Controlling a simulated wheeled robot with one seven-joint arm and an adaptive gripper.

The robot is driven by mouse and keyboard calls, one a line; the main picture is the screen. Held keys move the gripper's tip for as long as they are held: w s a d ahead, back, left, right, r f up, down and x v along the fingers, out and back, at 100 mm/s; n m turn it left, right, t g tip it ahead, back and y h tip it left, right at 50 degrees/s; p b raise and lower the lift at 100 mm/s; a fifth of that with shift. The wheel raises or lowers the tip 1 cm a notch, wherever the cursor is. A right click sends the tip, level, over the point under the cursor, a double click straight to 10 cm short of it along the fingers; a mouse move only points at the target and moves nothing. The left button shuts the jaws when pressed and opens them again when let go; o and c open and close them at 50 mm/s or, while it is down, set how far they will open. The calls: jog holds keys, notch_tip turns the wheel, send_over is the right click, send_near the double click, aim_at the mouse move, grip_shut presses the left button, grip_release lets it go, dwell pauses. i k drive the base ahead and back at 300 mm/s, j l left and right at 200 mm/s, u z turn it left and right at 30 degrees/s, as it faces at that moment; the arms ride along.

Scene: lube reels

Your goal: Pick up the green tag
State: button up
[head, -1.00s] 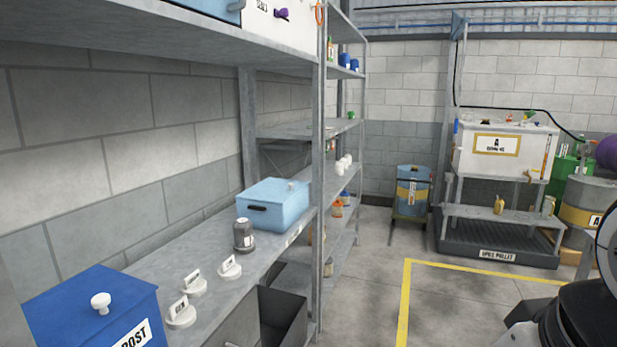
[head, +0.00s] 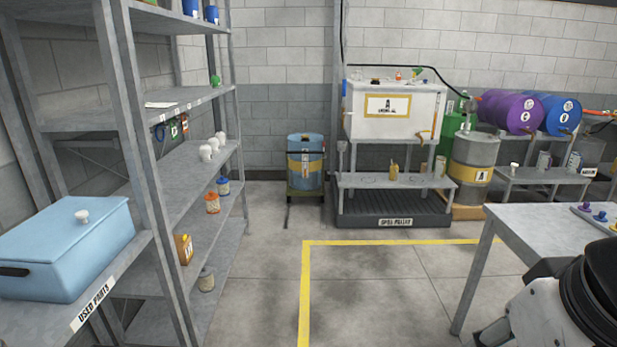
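A small green tag (head: 174,131) appears to hang below the middle board of the grey shelf rack (head: 205,98), left of centre. A red tag (head: 184,124) hangs beside it on the right, and a dark tag (head: 160,133) on the left. They are too small to read. My arm shows in the lower right corner as black and white links, far from the tags. My gripper is out of view.
A light blue box (head: 65,255) stands on the near left shelf, labelled USED PARTS. A grey table (head: 550,240) stands at right. White tank (head: 393,108), blue barrel (head: 305,168) and spill pallet (head: 392,208) line the back. The yellow-lined floor (head: 390,290) is clear.

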aim_at(175, 136)
jog(key=i, duration=1.9)
jog(key=i+l+u, duration=0.2)
jog(key=i+u, duration=0.25)
jog(key=i, duration=0.3)
jog(key=i+l+u, duration=0.5)
jog(key=i, duration=0.2)
jog(key=i+l+u, duration=0.45)
jog(key=l, duration=0.25)
jog(key=i, duration=0.1)
